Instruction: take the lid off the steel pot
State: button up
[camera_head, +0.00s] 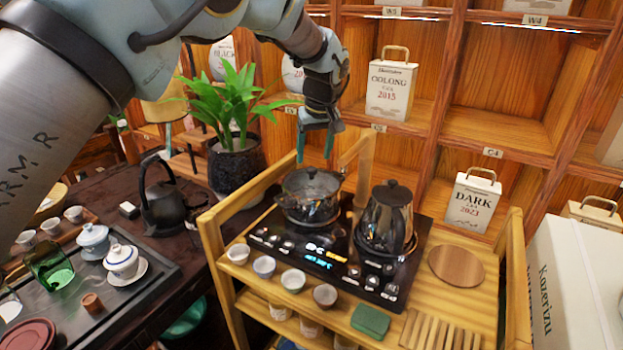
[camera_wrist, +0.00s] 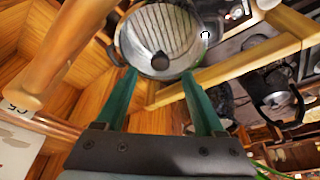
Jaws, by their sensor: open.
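The steel pot (camera_head: 310,206) sits on the left side of the black hob on the wooden cart. Its round, shiny lid (camera_head: 311,182) is on it, with a small dark knob on top. In the wrist view the lid (camera_wrist: 150,35) is seen from above, and its knob (camera_wrist: 160,61) lies near the line between my fingertips. My gripper (camera_head: 315,155) is above the pot, pointing down, with its teal fingers spread and nothing between them. In the wrist view my gripper (camera_wrist: 159,76) is also open. How far the fingertips are above the knob is hard to tell.
A dark kettle (camera_head: 386,218) stands right of the pot. The cart's wooden rail (camera_head: 355,150) rises behind the pot. A potted plant (camera_head: 236,165) stands to the left. Small cups (camera_head: 293,280) line the cart's front. A round wooden board (camera_head: 456,266) lies at right.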

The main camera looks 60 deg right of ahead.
aim_at(312, 169)
jog(key=shift+p+x, duration=1.2)
jog(key=shift+x, duration=1.15)
grip_shut()
